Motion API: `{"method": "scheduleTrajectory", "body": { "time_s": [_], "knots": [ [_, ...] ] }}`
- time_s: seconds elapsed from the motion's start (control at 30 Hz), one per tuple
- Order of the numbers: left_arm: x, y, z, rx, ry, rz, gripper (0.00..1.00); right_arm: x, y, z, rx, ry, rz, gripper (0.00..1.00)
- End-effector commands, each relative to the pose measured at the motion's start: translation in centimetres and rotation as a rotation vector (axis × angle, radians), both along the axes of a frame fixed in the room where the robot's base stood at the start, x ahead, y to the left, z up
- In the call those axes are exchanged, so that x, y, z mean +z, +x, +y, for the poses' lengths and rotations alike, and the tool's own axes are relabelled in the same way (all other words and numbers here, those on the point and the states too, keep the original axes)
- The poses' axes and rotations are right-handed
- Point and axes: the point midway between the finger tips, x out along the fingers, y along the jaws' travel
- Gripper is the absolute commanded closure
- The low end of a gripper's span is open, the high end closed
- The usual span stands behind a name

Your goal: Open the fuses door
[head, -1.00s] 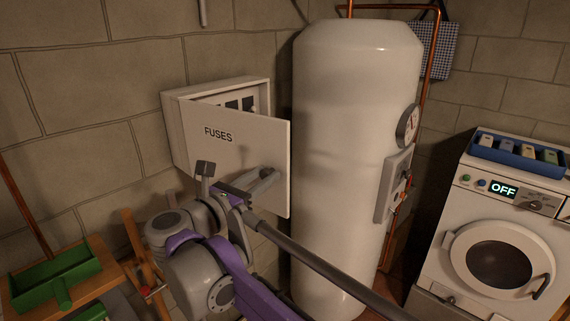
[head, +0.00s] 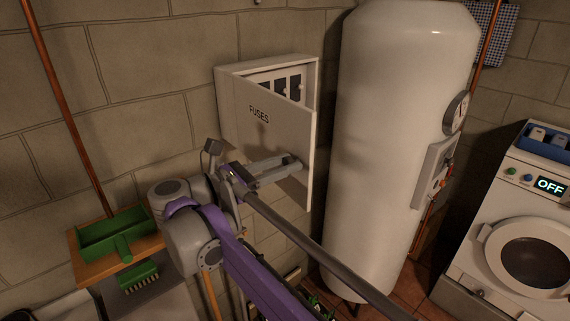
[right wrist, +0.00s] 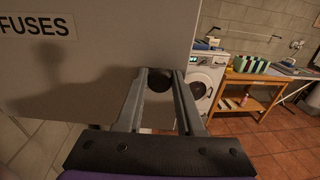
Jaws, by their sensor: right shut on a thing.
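The fuses door (head: 262,125), a pale panel lettered FUSES, stands partly open on the wall box (head: 268,69). Dark fuses (head: 280,88) show in the gap above and behind it. My right gripper (head: 292,163) is at the door's lower right part, near its free edge. In the right wrist view its two fingers are shut on a round dark knob (right wrist: 159,79) on the door (right wrist: 95,65). My left gripper is not in view.
A tall white tank (head: 395,140) stands close to the right of the door. A washing machine (head: 505,225) is farther right. A green dustpan (head: 115,235) lies on a wooden surface at the left, with a green brush (head: 138,275) below.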

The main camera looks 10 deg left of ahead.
Motion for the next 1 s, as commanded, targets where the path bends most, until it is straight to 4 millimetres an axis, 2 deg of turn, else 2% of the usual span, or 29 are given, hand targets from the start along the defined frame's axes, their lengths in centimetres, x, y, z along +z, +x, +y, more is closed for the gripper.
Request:
{"method": "scheduleTrajectory", "body": {
  "time_s": [0.03,0.07,0.2,0.57,0.67,1.0],
  "knots": [
    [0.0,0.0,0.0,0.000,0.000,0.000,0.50,0.1,0.0,0.0,0.001,-0.001,-0.002,1.00],
    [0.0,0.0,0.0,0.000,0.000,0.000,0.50,0.1,0.0,0.0,0.001,-0.001,-0.002,0.60],
    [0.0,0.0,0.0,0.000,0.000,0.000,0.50,0.1,0.0,0.0,0.000,-0.001,-0.002,0.35],
    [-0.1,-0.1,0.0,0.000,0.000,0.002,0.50,0.0,-0.3,0.3,0.001,0.000,0.000,0.35],
    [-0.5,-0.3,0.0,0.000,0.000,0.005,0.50,-0.1,-1.2,1.2,0.003,0.001,0.001,0.35],
    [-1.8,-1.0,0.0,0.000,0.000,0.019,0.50,-0.2,-6.0,5.9,0.003,0.001,0.001,0.35]
  ]
}}
